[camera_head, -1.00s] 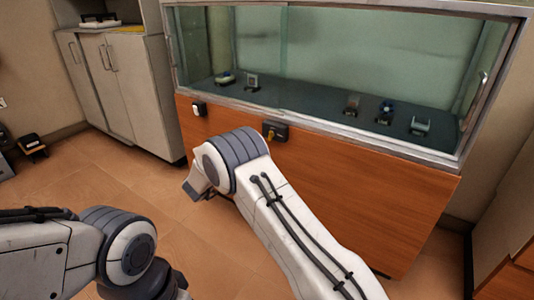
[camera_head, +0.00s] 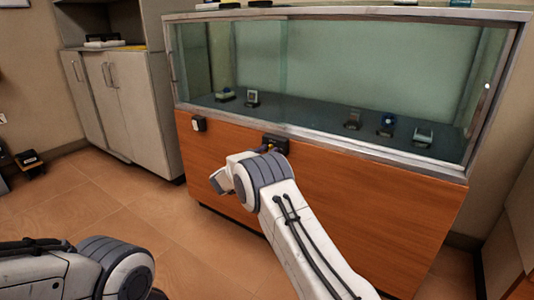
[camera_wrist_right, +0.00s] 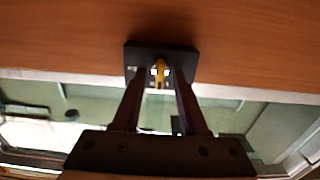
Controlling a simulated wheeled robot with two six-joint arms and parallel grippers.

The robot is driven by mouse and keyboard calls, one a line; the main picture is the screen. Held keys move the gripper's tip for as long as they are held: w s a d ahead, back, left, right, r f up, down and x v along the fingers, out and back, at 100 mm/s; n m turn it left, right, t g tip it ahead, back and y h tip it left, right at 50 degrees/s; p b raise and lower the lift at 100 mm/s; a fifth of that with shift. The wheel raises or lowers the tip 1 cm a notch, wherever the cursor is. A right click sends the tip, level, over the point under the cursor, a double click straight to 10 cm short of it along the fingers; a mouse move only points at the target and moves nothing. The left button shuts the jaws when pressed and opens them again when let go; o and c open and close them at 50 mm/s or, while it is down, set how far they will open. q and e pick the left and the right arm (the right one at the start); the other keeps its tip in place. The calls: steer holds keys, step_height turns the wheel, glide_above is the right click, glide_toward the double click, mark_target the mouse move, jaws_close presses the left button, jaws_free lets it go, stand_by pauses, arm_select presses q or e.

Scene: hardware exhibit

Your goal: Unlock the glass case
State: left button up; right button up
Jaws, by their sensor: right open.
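The glass case (camera_head: 350,75) stands on a wooden base (camera_head: 330,190), with a dark lock block (camera_head: 275,142) on the upper front edge of the wood. In the right wrist view, the lock block (camera_wrist_right: 188,60) has a yellow key (camera_wrist_right: 160,73) sticking out of its middle. My right gripper (camera_wrist_right: 160,92) is open, with one finger on each side of the key; whether they touch it I cannot tell. In the head view, my right wrist hides most of that gripper. My left gripper is out of view; only its arm shows at lower left.
A small white-faced box (camera_head: 199,124) is mounted on the wood left of the lock. Several small display items, including a blue one (camera_head: 387,122), stand inside the case. A grey cabinet (camera_head: 125,105) stands at left. The floor (camera_head: 150,210) before it is clear.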

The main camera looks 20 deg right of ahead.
jaws_close()
steer(key=shift+m, duration=0.3)
steer(key=m+p, duration=0.1)
steer(key=m, duration=0.1)
steer(key=shift+m, duration=0.3)
steer(key=m, duration=0.4)
steer(key=shift+s+d+f, duration=0.1)
steer(key=m+b, duration=0.2)
steer(key=m, duration=0.3)
steer(key=m+b, duration=0.2)
steer(key=m, duration=0.3)
steer(key=shift+s+f+m, duration=0.1)
steer(key=shift+f+m, duration=0.1)
steer(key=shift+m, duration=0.1)
